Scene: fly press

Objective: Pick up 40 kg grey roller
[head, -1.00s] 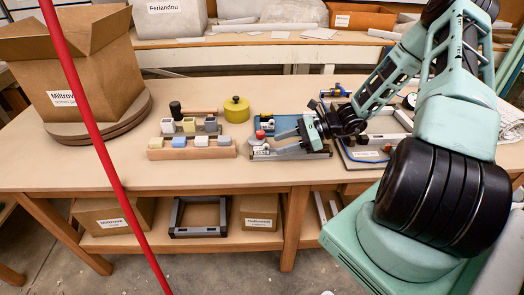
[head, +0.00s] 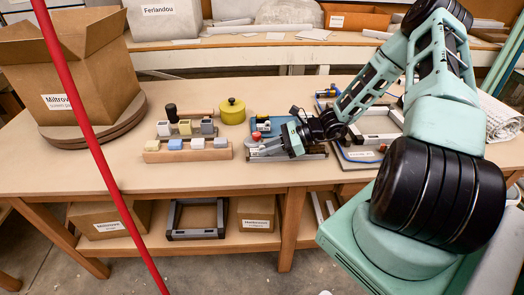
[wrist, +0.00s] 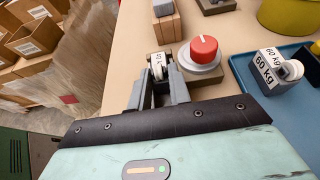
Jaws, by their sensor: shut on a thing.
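In the wrist view, my gripper (wrist: 160,88) is shut on a small pale grey roller (wrist: 158,64). The roller sits between the fingertips, and its label is too small to read fully. The fingers hide much of its body. A red round knob (wrist: 203,48) on a grey base is just right of the fingertips. In the head view, my gripper (head: 262,151) is low at the bench, near the red knob (head: 256,136). A grey block with a white roller labelled 60 kg (wrist: 266,72) stands in the blue tray (wrist: 302,117).
A wooden rack (head: 189,156) with several coloured blocks is left of my gripper. A yellow pot (head: 233,111) and a black-headed mallet (head: 171,111) are behind it. An open cardboard box (head: 95,84) stands far left. The bench front left is clear.

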